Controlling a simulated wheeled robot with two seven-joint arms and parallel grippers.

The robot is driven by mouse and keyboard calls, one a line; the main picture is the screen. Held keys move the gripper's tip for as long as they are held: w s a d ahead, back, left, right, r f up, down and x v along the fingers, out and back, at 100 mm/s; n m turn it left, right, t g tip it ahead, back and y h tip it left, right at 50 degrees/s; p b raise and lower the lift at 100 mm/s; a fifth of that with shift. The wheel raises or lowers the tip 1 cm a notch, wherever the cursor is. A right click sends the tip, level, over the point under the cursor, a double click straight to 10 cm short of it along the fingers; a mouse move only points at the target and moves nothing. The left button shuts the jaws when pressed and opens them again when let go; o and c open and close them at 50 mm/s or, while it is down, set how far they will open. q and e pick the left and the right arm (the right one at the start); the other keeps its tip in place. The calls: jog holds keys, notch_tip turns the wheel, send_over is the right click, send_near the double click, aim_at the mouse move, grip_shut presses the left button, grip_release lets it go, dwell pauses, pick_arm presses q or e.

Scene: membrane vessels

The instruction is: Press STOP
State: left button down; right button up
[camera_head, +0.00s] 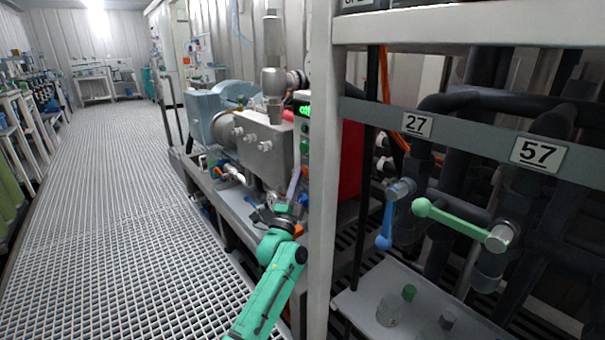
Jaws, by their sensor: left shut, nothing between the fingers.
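A narrow control panel (304,135) stands upright beside the pump unit, just left of the white frame post. No STOP label can be read, and part of the panel's right side is hidden by the post. My left gripper (280,208), on the teal arm, is shut and empty. In the picture it is below the panel, apart from the buttons. My right gripper is out of view.
The white post (322,170) stands close to the right of my left arm. The grated floor (120,200) at left is free.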

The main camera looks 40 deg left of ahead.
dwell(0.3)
pick_arm(q)
jog(key=shift+s+a+p, duration=0.2)
jog(key=shift+s+p, duration=0.45)
jog(key=shift+s, duration=0.1)
jog(key=s+p, duration=0.1)
jog(key=s, duration=0.1)
jog(key=s+a+p, duration=0.1)
jog(key=s, duration=0.1)
jog(key=shift+s+a+p, duration=0.2)
jog(key=shift+s+p, duration=0.2)
dwell(0.5)
